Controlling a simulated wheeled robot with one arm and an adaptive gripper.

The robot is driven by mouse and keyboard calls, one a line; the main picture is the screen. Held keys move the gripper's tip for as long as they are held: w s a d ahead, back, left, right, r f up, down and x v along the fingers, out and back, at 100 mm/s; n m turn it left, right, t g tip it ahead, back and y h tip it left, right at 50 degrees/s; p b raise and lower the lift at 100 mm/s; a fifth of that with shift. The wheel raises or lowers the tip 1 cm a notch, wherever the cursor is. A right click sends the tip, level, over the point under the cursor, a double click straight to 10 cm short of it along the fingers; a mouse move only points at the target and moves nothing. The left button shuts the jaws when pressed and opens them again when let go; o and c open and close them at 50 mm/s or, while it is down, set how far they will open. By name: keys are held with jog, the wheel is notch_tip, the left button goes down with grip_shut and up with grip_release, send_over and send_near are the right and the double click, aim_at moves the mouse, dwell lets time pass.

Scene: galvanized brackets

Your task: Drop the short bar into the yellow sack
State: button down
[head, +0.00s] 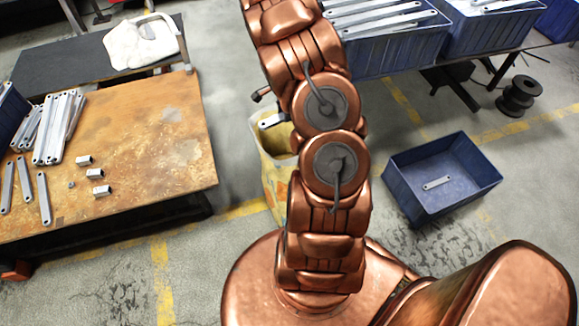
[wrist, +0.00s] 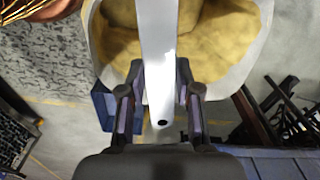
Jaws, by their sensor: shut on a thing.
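The short bar (wrist: 158,60) is light grey and flat with a hole near one end. My gripper (wrist: 158,95) is shut on it, with one dark finger on each side in the wrist view. The yellow sack (wrist: 232,35) opens below the bar in that view, its pale rim around a yellow inside. In the head view the sack (head: 272,172) stands on the floor behind my arm, partly hidden. A piece of the bar (head: 271,121) shows at the sack's mouth there. My arm hides my gripper in the head view.
A rusty-topped table (head: 150,150) with several bars and small metal pieces stands at left. A blue bin (head: 405,190) with one small bar inside is on the floor at right. Blue crates of bars (head: 385,50) stand at the back. A black spool (head: 518,95) is at far right.

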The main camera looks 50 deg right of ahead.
jog(key=d, duration=0.1)
jog(key=s+d+m, duration=0.2)
jog(key=shift+d+f, duration=0.2)
jog(key=shift+f, duration=3)
jog(key=c, duration=0.7)
grip_release()
notch_tip(320, 180, up, 12)
